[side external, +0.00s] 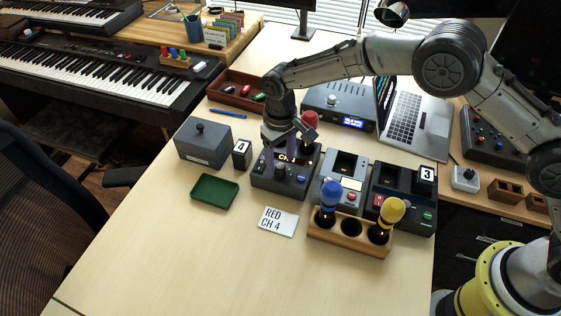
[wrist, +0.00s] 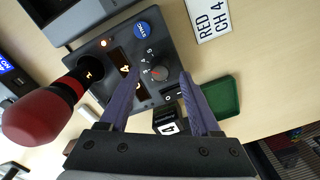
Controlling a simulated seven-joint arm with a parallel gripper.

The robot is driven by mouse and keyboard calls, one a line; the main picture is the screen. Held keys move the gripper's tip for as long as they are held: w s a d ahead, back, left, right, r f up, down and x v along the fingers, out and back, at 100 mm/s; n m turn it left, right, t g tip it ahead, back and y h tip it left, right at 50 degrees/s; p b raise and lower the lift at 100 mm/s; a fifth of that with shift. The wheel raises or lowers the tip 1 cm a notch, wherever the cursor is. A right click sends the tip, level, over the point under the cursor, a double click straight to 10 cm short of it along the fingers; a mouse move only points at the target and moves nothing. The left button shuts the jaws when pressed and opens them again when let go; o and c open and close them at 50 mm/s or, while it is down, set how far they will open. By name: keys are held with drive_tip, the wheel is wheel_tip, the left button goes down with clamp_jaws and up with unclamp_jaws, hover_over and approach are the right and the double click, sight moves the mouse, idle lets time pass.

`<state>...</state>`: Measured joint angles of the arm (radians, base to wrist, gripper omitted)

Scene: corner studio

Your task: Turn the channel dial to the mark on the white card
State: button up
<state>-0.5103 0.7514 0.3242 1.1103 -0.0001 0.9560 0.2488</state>
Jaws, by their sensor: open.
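The channel dial (wrist: 160,74) is a small grey knob with a reddish pointer on a dark box (wrist: 104,42), ringed by small white marks. My gripper (wrist: 160,76) is open, its two fingers on either side of the dial; I cannot tell if they touch it. In the side view, my gripper (side external: 280,163) reaches down over the box (side external: 296,186) and hides the dial. The box's orange display (wrist: 124,66) shows what looks like a 4, partly hidden by a finger. The white card (side external: 277,222) reads RED CH 4 and lies flat in front of the box.
A red-headed microphone (wrist: 45,114) stands in the box, close beside my gripper. A green tray (side external: 214,191) and a black block marked 4 (side external: 241,155) are left. A wooden rack (side external: 350,238) holds blue and yellow microphones. The front table is clear.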

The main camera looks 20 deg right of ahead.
sight(281, 166)
wheel_tip(281, 166, up, 12)
idle(0.4)
drive_tip(key=shift+f, duration=0.1)
